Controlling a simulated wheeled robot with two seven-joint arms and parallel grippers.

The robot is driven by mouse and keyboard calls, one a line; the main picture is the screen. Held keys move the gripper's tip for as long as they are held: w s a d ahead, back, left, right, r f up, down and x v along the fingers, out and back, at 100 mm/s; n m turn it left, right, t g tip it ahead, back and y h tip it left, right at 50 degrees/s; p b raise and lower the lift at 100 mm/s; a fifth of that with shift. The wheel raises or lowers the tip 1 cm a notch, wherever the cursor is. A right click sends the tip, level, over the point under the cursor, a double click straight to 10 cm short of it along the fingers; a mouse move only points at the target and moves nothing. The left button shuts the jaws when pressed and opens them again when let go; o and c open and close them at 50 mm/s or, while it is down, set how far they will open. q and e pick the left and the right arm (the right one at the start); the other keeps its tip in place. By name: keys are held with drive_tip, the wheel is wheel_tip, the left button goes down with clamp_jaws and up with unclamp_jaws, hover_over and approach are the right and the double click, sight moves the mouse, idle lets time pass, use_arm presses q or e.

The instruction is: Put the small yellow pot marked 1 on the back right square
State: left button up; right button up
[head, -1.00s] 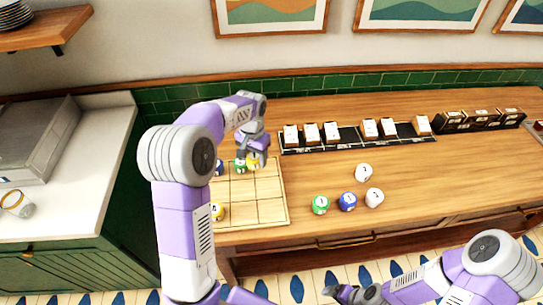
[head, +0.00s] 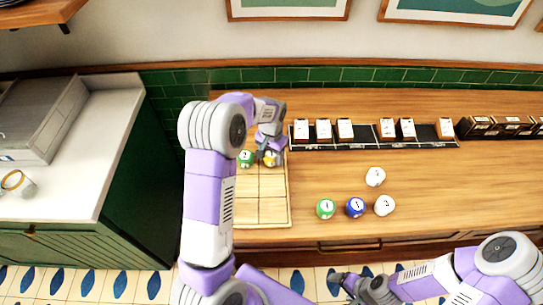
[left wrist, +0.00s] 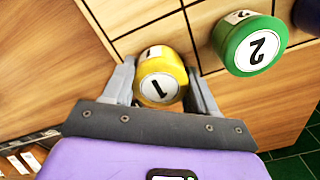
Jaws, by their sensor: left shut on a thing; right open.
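The small yellow pot marked 1 (head: 270,158) is between the fingers of my left gripper (head: 268,152), which is shut on it. It also shows in the left wrist view (left wrist: 160,78), its number facing the camera. The pot is over the back right square of the gridded wooden board (head: 272,210); I cannot tell whether it touches the board. A green pot marked 2 (head: 246,158) stands just left of it, also seen in the left wrist view (left wrist: 250,45). My right gripper (head: 336,280) is open and empty, low in front of the counter.
My left arm hides the board's left side. A blue pot (left wrist: 306,14) shows partly beyond the green one. A black rack (head: 361,138) with white-topped boxes lies behind.

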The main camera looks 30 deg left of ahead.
sight(271, 154)
use_arm(q)
drive_tip(key=shift+f, duration=0.2)
drive_tip(key=shift+f, duration=0.15)
drive_tip(key=o, duration=1.1)
drive_tip(key=shift+r, duration=0.45)
wheel_tip(271, 154, up, 12)
drive_tip(key=shift+f+p, duration=0.2)
drive_tip(key=shift+p, duration=0.55)
drive_tip(key=shift+f, duration=0.1)
